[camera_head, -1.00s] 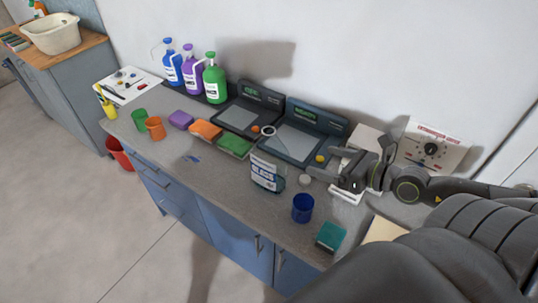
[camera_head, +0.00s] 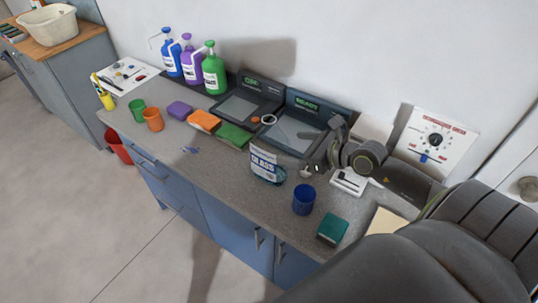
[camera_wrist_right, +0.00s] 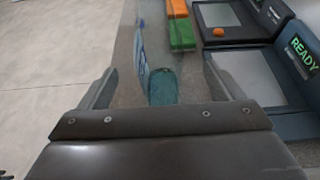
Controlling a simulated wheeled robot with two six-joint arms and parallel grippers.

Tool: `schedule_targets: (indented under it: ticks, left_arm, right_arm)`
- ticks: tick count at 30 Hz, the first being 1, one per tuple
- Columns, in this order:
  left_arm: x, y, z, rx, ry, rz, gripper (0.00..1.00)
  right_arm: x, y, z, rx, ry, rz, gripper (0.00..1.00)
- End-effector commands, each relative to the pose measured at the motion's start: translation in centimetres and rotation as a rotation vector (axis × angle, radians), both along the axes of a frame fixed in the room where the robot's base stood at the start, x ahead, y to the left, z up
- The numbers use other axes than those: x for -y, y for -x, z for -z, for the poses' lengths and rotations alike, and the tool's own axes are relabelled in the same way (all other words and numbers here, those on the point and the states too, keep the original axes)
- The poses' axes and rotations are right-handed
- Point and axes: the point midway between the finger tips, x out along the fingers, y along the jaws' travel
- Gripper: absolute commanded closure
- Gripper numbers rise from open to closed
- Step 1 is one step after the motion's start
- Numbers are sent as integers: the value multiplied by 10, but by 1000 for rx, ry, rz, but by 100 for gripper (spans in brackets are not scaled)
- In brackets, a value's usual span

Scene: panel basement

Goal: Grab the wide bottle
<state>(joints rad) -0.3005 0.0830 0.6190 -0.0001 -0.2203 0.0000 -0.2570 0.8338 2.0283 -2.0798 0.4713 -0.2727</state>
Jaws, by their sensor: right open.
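The wide bottle (camera_head: 266,167), a flat translucent teal container with a white and blue "GLASS" label, stands upright near the front edge of the counter. My right gripper (camera_head: 310,165) is just to its right, low over the counter, and apart from it. In the right wrist view the bottle (camera_wrist_right: 162,86) shows from above, between the lines of the two spread fingers (camera_wrist_right: 160,72), with nothing held. The label is seen edge-on there. My left gripper is in no view.
A blue cup (camera_head: 303,200) and a teal box (camera_head: 332,230) stand in front of my right arm. Two dark scales (camera_head: 295,132) are behind the bottle. Green (camera_head: 233,137) and orange (camera_head: 203,121) blocks lie to its left. The counter just left of the bottle is clear.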

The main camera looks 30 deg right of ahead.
Motion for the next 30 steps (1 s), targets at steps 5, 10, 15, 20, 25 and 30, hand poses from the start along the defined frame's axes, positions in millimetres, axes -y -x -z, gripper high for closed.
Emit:
schedule_targets:
  ticks: [5,10,15,20,25,30]
  left_arm:
    - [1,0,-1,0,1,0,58]
    - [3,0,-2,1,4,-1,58]
    - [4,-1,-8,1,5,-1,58]
    - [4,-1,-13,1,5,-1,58]
    - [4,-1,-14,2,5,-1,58]
    - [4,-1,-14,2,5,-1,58]
  right_arm:
    - [-6,-14,5,-1,-2,1,13]
    - [-8,-18,8,-1,-2,1,13]
    - [-16,-32,14,0,-5,2,13]
    - [-23,-48,24,0,-3,2,13]
    - [-27,-57,30,-1,-1,2,13]
    - [-27,-58,31,-2,1,1,13]
